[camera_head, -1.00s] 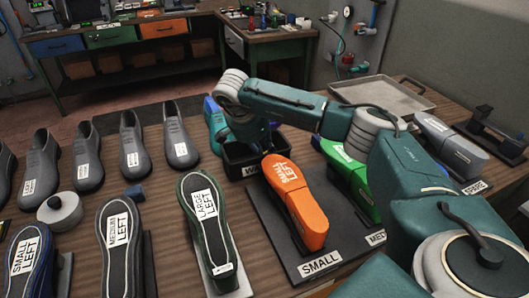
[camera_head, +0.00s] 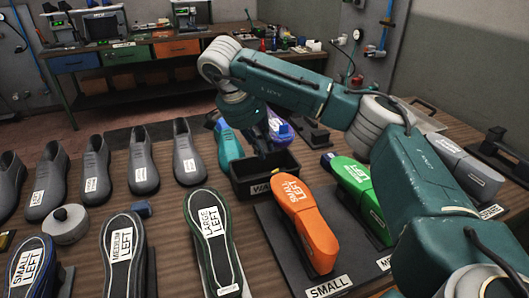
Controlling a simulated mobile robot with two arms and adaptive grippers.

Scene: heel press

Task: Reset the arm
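My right arm reaches in from the right, and its gripper (camera_head: 262,142) hangs pointing down above the black bin (camera_head: 262,184). The fingers are dark and small, so I cannot tell whether they are open or shut. No held object is clear; a purple-blue item (camera_head: 281,131) shows just behind the fingers. My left gripper is out of view.
An orange "small left" form (camera_head: 303,222) and a green form (camera_head: 357,190) stand on a dark board right of the bin. A teal shoe (camera_head: 226,146) stands left of it. Grey shoes (camera_head: 142,163) and labelled soles (camera_head: 214,240) fill the left.

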